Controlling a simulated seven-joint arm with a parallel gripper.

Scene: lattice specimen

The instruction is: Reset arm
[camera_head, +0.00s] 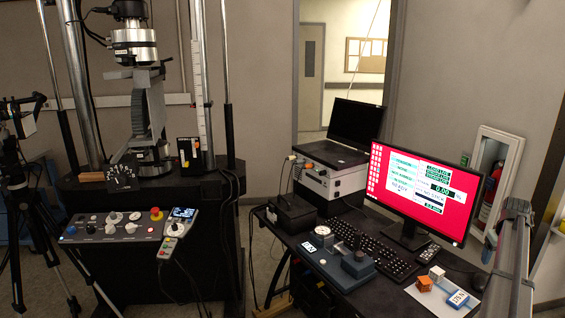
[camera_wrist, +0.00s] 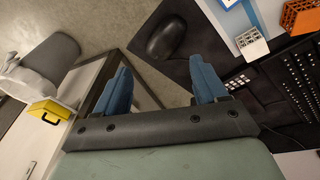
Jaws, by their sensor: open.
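My gripper (camera_wrist: 161,84) shows in the wrist view with its two blue fingers spread wide and nothing between them. It is above the right end of the desk, and the fingers point toward the desk edge and floor. In the head view only a grey link of my arm shows at the right edge; the fingers are not visible there. An orange lattice cube (camera_head: 424,284) and a white lattice cube (camera_head: 437,273) stand on a pale sheet at the desk's front right. The wrist view shows the white cube (camera_wrist: 252,44) and orange cube (camera_wrist: 299,18) apart from the fingers.
A monitor (camera_head: 425,185), keyboard (camera_head: 375,248), mouse (camera_wrist: 166,37) and small blue-framed display (camera_head: 457,299) crowd the desk. A testing machine (camera_head: 150,200) with a control panel stands left. A yellow box (camera_wrist: 48,111) lies left in the wrist view.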

